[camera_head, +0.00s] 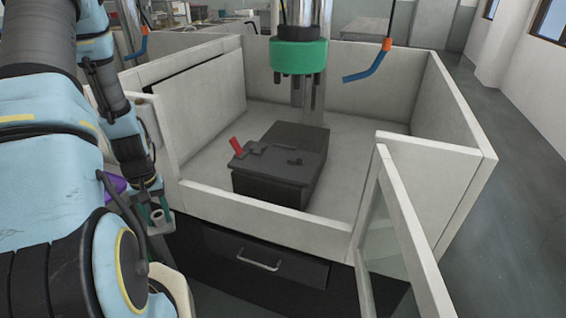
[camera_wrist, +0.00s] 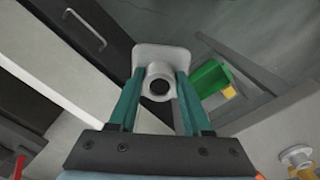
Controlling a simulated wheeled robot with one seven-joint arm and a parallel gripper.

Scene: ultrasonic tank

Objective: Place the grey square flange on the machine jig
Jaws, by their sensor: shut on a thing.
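The grey square flange (camera_wrist: 152,52) is in my gripper (camera_wrist: 157,80) in the wrist view, with its round hollow hub between the two teal fingers. My gripper is shut on it. In the head view my gripper (camera_head: 158,222) hangs at the left, outside the machine's front wall, with the flange's pale round hub (camera_head: 157,215) just visible. The machine jig (camera_head: 274,182) is a dark block inside the white-walled enclosure, with a red handle (camera_head: 237,147) on its top left. The gripper is apart from the jig, to its left and nearer the camera.
A green drill head (camera_head: 298,57) hangs above the jig. White walls (camera_head: 270,208) surround it, and a glazed door (camera_head: 400,235) stands open at front right. A blue nozzle (camera_head: 365,72) hangs at right. The wrist view shows a green bin (camera_wrist: 208,78) and a metal fitting (camera_wrist: 298,158).

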